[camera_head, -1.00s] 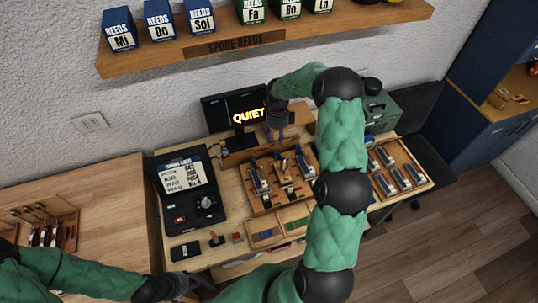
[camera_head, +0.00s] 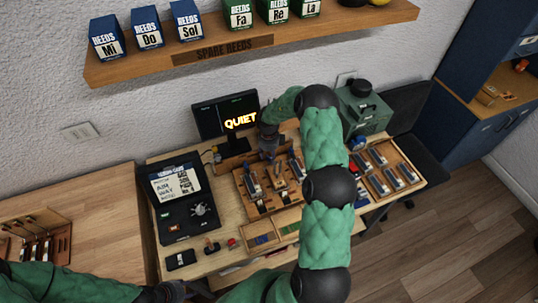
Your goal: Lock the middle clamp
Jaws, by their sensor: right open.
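The wooden piano action rack (camera_head: 262,206) stands in the middle of the workbench, with several upright metal-and-dark clamp-like parts (camera_head: 253,183) in a row. The middle one (camera_head: 276,178) is small in view, and I cannot tell whether it is locked. My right gripper (camera_head: 268,152) points down at the rack's back edge, above the middle part. Its fingertips are small and partly merge with the rack. My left gripper (camera_head: 182,290) is low at the bench's front edge, away from the rack, and its fingers are not clear.
A monitor (camera_head: 226,118) reading QUIET stands behind the rack. A black case (camera_head: 184,205) with a dial lies left, a tray of similar parts (camera_head: 378,182) right. A green box (camera_head: 362,112) stands back right. A shelf of reed boxes (camera_head: 240,45) hangs above.

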